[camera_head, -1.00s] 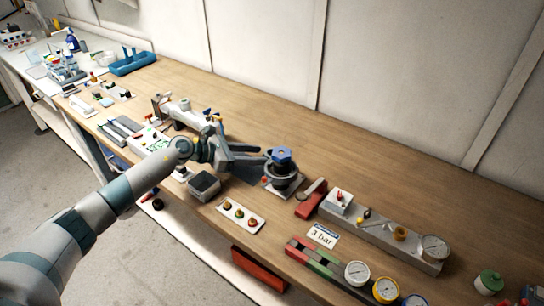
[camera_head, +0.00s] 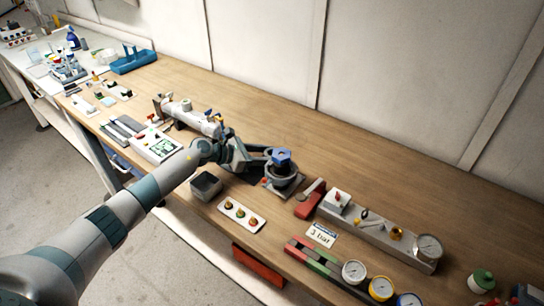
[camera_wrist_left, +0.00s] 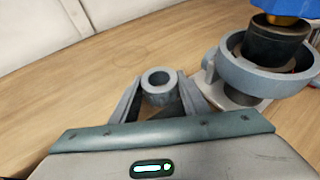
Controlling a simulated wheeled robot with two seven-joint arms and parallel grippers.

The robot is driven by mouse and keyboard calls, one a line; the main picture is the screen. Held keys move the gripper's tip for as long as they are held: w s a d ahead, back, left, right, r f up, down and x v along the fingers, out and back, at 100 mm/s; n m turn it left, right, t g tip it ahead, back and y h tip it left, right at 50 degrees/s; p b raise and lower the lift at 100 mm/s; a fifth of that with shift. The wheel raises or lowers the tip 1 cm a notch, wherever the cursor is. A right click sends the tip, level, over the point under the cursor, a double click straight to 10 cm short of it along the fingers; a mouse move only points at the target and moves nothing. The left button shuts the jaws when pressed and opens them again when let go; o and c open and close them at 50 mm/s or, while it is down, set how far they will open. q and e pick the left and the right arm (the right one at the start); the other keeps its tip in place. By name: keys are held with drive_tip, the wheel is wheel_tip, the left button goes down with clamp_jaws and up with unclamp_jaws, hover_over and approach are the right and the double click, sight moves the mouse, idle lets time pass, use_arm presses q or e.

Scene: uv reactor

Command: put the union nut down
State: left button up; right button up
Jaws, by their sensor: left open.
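A blue hexagonal piece (camera_head: 281,157), the likeliest union nut, sits on a dark cylindrical stand near the middle of the bench. In the left wrist view its blue underside (camera_wrist_left: 285,7) shows at the upper right, above a black collar (camera_wrist_left: 275,42) circled by a wide grey ring (camera_wrist_left: 265,77). My left gripper (camera_head: 258,162) is low over the bench just left of this stand. Its fingers (camera_wrist_left: 158,100) are open, with a small grey hollow cylinder (camera_wrist_left: 159,80) showing between or just beyond them; I cannot tell whether they touch it. My right gripper is out of view.
A small open grey box (camera_head: 206,185) and a white plate with several knobs (camera_head: 242,216) lie in front. A red block (camera_head: 310,203) and a grey gauge rail (camera_head: 375,235) stand to the right. The bench behind the stand is clear.

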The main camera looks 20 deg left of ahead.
use_arm(q)
drive_tip(key=c, duration=0.8)
drive_tip(key=shift+o, duration=0.2)
wheel_tip(320, 180, up, 10)
drive_tip(key=b, duration=0.2)
